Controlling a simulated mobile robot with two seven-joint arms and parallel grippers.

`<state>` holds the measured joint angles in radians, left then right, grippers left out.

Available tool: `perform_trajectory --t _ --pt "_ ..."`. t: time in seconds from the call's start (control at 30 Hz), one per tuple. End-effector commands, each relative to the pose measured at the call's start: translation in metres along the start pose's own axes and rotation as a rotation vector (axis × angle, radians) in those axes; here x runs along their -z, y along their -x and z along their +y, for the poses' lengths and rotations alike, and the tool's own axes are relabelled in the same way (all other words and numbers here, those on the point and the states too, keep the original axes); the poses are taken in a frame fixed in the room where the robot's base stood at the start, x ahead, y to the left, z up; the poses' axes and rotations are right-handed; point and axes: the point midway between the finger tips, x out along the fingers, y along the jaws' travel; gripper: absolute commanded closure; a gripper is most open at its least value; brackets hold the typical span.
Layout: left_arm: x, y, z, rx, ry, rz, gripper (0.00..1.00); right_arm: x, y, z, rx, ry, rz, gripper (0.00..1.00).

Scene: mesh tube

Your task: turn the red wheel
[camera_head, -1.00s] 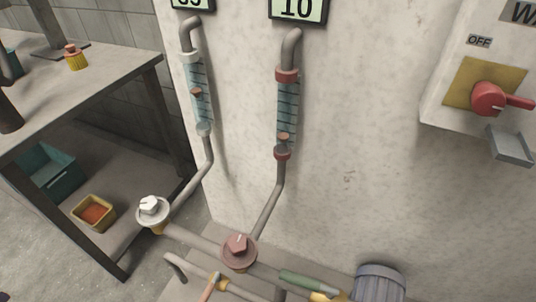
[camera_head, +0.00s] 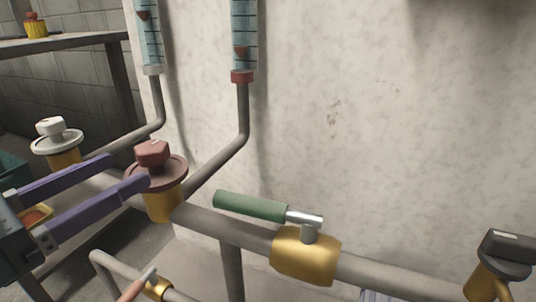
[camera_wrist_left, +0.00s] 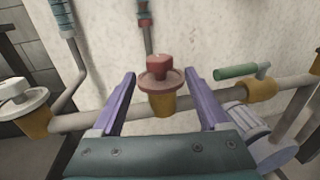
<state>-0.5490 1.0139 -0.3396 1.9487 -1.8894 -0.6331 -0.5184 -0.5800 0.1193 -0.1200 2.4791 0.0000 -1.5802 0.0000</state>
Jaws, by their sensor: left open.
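The red wheel (camera_head: 155,164) is a dull red disc with a raised knob on a yellow valve body. In the left wrist view the red wheel (camera_wrist_left: 160,72) is ahead of my gripper, centred between its fingers. My left gripper (camera_head: 132,172) comes in from the left in the head view, with two purple fingers spread wide. The nearer finger's tip overlaps the wheel's left edge in the picture; I cannot tell if it touches. In the left wrist view the open fingers (camera_wrist_left: 168,78) hold nothing. My right gripper is not in view.
A white wheel (camera_head: 56,136) stands left of the red one. A green lever (camera_head: 250,206) sits on the pipe to the right, with a dark valve knob (camera_head: 508,250) farther right. Gauge tubes (camera_head: 244,38) run up the wall behind. A shelf (camera_head: 60,42) is at left.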

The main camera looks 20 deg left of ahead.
Motion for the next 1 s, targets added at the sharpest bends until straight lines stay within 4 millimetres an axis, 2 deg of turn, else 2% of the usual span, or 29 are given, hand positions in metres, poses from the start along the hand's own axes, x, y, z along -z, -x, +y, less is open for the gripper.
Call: perform_trajectory --t 0.17,0.4,0.6,0.8,1.0 --pt "-0.001 -0.019 0.0 0.0 -0.004 -0.006 0.22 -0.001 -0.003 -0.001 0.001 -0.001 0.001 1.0" --pt "-0.002 -0.061 0.0 -0.002 -0.001 -0.007 0.22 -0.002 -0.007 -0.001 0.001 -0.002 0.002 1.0" --pt "-0.002 -0.088 0.0 -0.002 0.001 -0.004 0.22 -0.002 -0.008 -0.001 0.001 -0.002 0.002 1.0" --pt "-0.002 -0.098 0.0 0.0 0.0 -0.002 0.22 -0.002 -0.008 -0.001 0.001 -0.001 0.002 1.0" --pt "-0.001 -0.098 0.0 0.001 0.0 -0.001 0.22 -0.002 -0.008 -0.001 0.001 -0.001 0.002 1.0"
